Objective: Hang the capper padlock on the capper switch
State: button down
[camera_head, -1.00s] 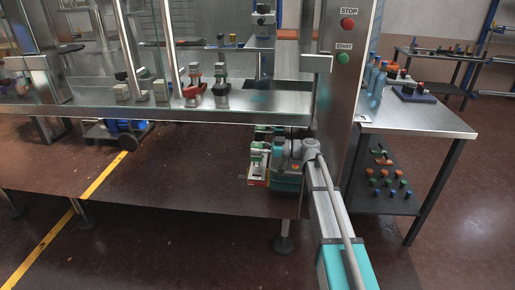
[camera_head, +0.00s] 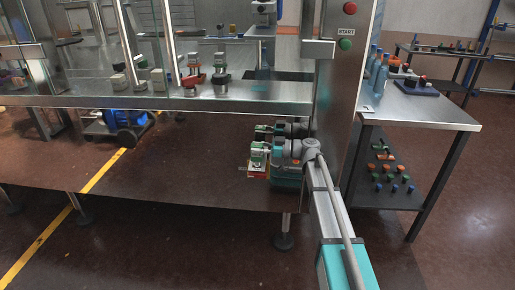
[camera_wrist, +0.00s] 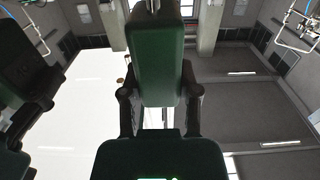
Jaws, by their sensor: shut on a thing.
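My gripper (camera_head: 258,156) is in the lower middle of the head view, just below the front edge of the machine. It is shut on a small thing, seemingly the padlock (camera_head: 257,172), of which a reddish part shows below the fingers. Its shackle cannot be made out. In the wrist view my gripper (camera_wrist: 160,115) shows as dark green and black parts, and they hide what is held. I cannot pick out the capper switch with certainty. A steel post carries a red STOP button (camera_head: 349,8) and a green START button (camera_head: 345,44).
The machine's steel deck (camera_head: 130,101) spans the left, with glass panels above it. A side table (camera_head: 425,118) with blue bottles (camera_head: 379,75) stands right of the post. Several small coloured pieces (camera_head: 388,178) lie on its lower shelf. The floor in front is open.

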aim_at(257, 155)
jog(key=shift+f+b, duration=1.1)
jog(key=shift+f, duration=0.15)
jog(key=shift+f+b, duration=0.3)
jog(key=shift+f, duration=0.05)
dwell(0.8)
jog(key=shift+c, duration=1.3)
grip_release()
jog(key=d, duration=1.2)
jog(key=shift+s, duration=0.25)
